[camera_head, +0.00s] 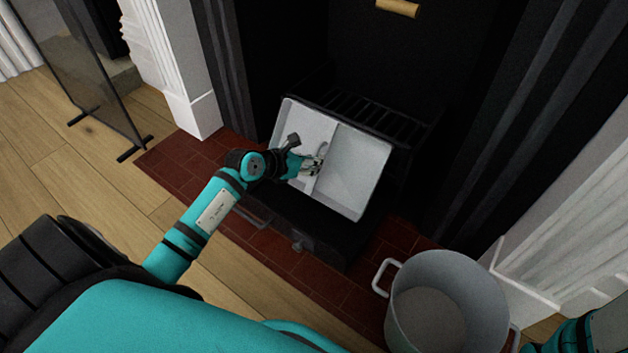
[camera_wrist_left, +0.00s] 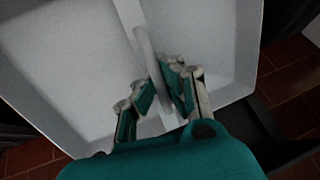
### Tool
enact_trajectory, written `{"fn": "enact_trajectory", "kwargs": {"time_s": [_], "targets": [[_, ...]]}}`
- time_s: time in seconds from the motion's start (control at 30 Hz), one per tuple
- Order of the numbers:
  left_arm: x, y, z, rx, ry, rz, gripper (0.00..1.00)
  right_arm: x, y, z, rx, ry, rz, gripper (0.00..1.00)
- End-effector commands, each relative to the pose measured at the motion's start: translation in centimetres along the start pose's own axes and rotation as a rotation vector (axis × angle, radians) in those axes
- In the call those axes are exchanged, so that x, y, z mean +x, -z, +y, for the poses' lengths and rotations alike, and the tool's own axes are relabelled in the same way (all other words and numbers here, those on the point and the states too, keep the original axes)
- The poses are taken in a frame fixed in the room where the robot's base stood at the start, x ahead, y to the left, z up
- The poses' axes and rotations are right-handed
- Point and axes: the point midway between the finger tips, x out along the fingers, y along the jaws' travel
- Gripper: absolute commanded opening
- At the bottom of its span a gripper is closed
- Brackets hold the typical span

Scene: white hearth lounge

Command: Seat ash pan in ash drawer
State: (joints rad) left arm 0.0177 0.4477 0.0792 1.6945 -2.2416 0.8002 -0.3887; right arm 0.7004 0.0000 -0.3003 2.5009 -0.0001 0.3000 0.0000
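The ash pan (camera_head: 360,172) is a light grey shallow tray with a bar handle across its middle. It sits at an angle over the black ash drawer (camera_head: 300,226), in front of the grate. My left gripper (camera_head: 314,165) reaches into the pan at the handle. In the left wrist view, the gripper's fingers (camera_wrist_left: 160,92) are closed around the pan's handle bar (camera_wrist_left: 146,50), one on each side. The pan hides most of the drawer's inside, so I cannot tell whether they touch. My right gripper is out of view.
A grey metal bucket (camera_head: 436,300) with side handles stands at the right on the red tile hearth (camera_head: 190,165). Black grate bars (camera_head: 365,112) lie behind the pan. A dark glass screen (camera_head: 85,70) stands at the upper left. White surround posts flank the firebox.

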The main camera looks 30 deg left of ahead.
Motion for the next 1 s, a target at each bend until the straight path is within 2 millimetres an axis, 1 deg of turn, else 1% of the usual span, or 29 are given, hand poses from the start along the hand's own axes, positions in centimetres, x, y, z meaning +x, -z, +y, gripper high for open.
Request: {"fn": "enact_trajectory", "kwargs": {"time_s": [0.03,0.13,0.3,0.37,0.63,0.77,0.8,0.87,1.0], "targets": [[0.2,0.1,0.1,0.001,-0.002,-0.009,0.00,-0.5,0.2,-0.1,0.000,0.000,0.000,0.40],[0.5,0.6,0.2,0.001,-0.002,-0.009,0.00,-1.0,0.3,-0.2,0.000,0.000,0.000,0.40],[1.8,2.6,0.5,0.000,-0.001,-0.008,0.00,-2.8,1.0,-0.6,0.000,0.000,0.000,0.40],[2.1,3.1,0.5,0.000,-0.001,-0.009,0.00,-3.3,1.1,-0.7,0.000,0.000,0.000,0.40],[2.0,3.0,0.5,0.002,-0.001,-0.008,0.00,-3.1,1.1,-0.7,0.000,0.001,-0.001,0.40],[2.2,3.3,0.6,0.001,-0.001,-0.007,0.00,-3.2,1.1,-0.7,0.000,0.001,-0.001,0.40],[2.2,3.5,0.5,0.000,0.000,-0.002,0.02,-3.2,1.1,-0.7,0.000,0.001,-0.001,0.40],[2.2,3.5,0.5,0.000,0.000,-0.002,0.10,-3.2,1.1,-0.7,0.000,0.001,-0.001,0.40],[2.2,3.5,0.5,0.000,0.000,-0.002,0.29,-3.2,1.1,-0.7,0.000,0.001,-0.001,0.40]]}}
